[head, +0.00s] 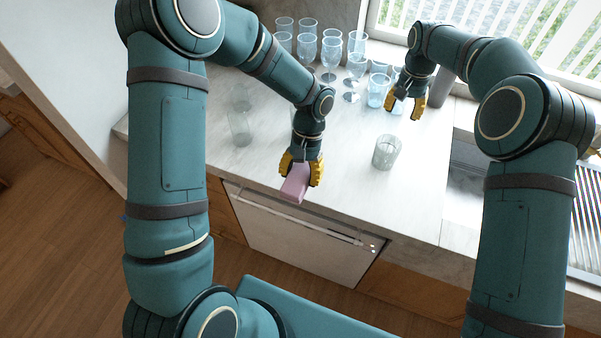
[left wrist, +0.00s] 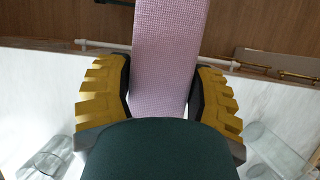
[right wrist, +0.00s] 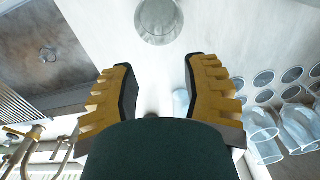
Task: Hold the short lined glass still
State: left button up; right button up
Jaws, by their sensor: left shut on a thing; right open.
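The short lined glass (head: 386,152) is a clear, ribbed tumbler standing upright on the pale counter, right of centre. In the right wrist view its round shape (right wrist: 158,22) shows at the top, beyond the fingertips. My right gripper (head: 404,106) is open and empty, behind and to the right of the glass, apart from it. My left gripper (head: 301,172) is shut on a pink sponge-like block (head: 294,190) near the counter's front edge, left of the glass. The block's waffled face (left wrist: 165,50) fills the space between the fingers in the left wrist view.
Several blue stemmed glasses (head: 331,58) stand at the back. A blue tumbler (head: 377,91) stands close left of my right gripper. Clear glasses (head: 240,128) stand at the left. A sink (head: 465,190) lies to the right. The counter (head: 345,185) around the lined glass is clear.

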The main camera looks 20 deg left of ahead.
pick_arm(q)
jog(key=shift+w+r, duration=0.1)
jog(key=shift+w, duration=0.05)
pick_arm(e)
jog(key=shift+w+r, duration=0.2)
jog(key=shift+r, duration=0.05)
jog(key=o, duration=0.4)
jog(key=shift+s, duration=0.15)
jog(key=o, duration=0.5)
jog(key=shift+f, duration=0.25)
pick_arm(q)
jog(key=shift+f, duration=0.3)
pick_arm(e)
send_near(390, 143)
jog(key=s, duration=0.1)
jog(key=shift+s+f, duration=0.2)
jog(key=shift+f, duration=3.95)
jog(key=shift+c, duration=0.2)
jog(key=c, duration=0.4)
